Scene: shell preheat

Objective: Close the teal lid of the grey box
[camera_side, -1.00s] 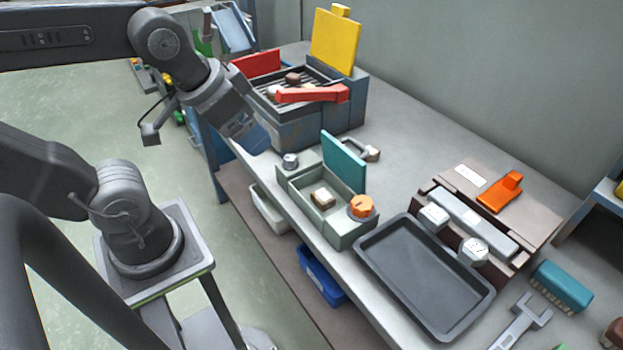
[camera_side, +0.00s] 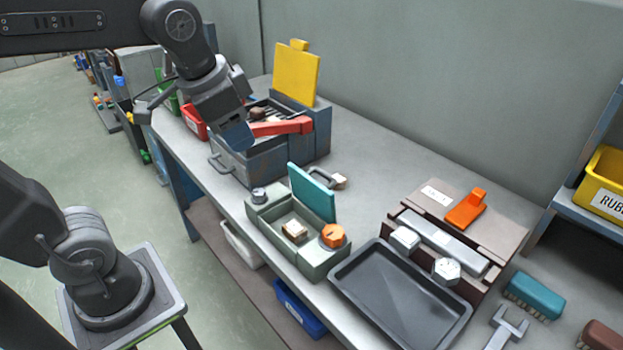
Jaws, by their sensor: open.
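The grey box (camera_side: 323,267) stands on the bench near its front edge, with its top open. Its teal lid (camera_side: 312,193) stands up, roughly upright, along the box's back edge. Inside the box lies a small pale block (camera_side: 295,231). An orange knob (camera_side: 333,236) sits at the right end and a small metal knob (camera_side: 258,195) at the left end. My gripper (camera_side: 238,136) is apart from the lid, up and to the left of it in the picture, in front of the grill. Its blue fingers overlap in this view, so the gap between them is hard to see.
A grill (camera_side: 247,168) with a raised yellow lid (camera_side: 296,73) and a red bar (camera_side: 281,127) stands behind left of the box. A black tray (camera_side: 398,300) lies close to its right. A grey handled item (camera_side: 324,176) lies behind the teal lid.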

